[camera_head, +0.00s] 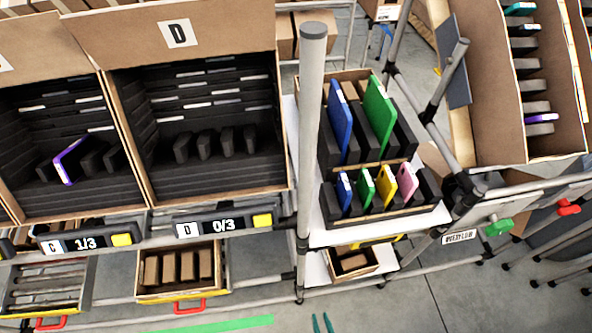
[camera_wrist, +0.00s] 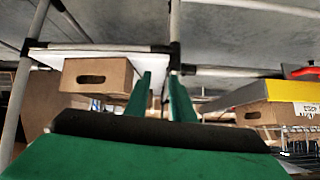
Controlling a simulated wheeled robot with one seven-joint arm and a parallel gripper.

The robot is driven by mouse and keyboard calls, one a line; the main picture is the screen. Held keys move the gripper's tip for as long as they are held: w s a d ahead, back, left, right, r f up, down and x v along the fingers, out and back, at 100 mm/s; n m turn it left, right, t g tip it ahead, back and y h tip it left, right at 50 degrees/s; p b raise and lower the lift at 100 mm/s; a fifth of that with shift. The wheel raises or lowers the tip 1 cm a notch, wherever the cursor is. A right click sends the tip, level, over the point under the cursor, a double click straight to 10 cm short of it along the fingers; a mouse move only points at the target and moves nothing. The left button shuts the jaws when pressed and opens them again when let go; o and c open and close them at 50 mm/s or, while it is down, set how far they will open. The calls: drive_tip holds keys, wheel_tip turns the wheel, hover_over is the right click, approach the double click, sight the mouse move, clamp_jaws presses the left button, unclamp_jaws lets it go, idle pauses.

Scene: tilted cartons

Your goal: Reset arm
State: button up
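My gripper (camera_head: 322,323) shows only as two green fingertips at the bottom edge of the head view. In the wrist view my gripper (camera_wrist: 160,80) has two green fingers standing apart with nothing between them. It is open and empty, low in front of the rack. The rest of my arm is hidden in the head view.
A tilted carton marked D (camera_head: 215,185) has empty black slots. The carton beside it (camera_head: 70,200) holds a purple-edged item (camera_head: 68,163). A holder has blue and green panels (camera_head: 378,115) and smaller coloured ones. A grey upright post (camera_head: 311,130) and rails stand close to my gripper.

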drive_tip(key=s+a+r+g+h, duration=0.2)
drive_tip(key=s+a+r, duration=0.1)
drive_tip(key=s, duration=0.2)
drive_tip(key=a+r+t, duration=0.2)
drive_tip(key=r+t, duration=0.1)
drive_tip(key=r, duration=1.4)
drive_tip(key=a+r+t, duration=0.3)
drive_tip(key=r+t, duration=0.1)
drive_tip(key=r, duration=1.4)
drive_tip(key=shift+s+a+m, duration=0.25)
drive_tip(key=shift+a+m, duration=0.1)
drive_tip(key=shift+m, duration=0.05)
drive_tip(key=shift+a, duration=0.15)
